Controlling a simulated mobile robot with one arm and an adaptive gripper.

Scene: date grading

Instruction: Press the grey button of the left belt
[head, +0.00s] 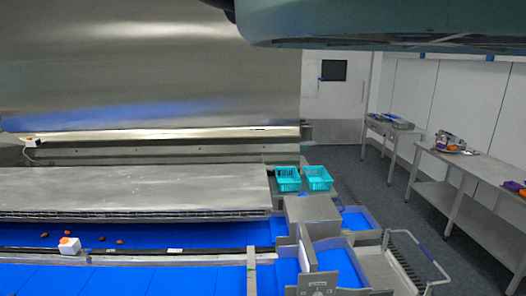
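Two blue belts run across the lower left. The farther belt (190,232) carries a few small dark brown dates (102,238). The nearer belt (160,280) looks empty. A small white box with an orange top (69,246) stands on the strip between them. A similar white box (33,142) sits on the ledge at the far left. I cannot make out a grey button on either box. My gripper is not in view; a large smooth part, probably of my arm, crosses the top right.
Two turquoise crates (288,180) stand beyond the steel table (140,190). Blue chutes and a steel post (318,284) are at the belts' right end. A trolley handle (420,262) is at lower right. Steel benches (465,165) line the right wall, with open dark floor (375,195) before them.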

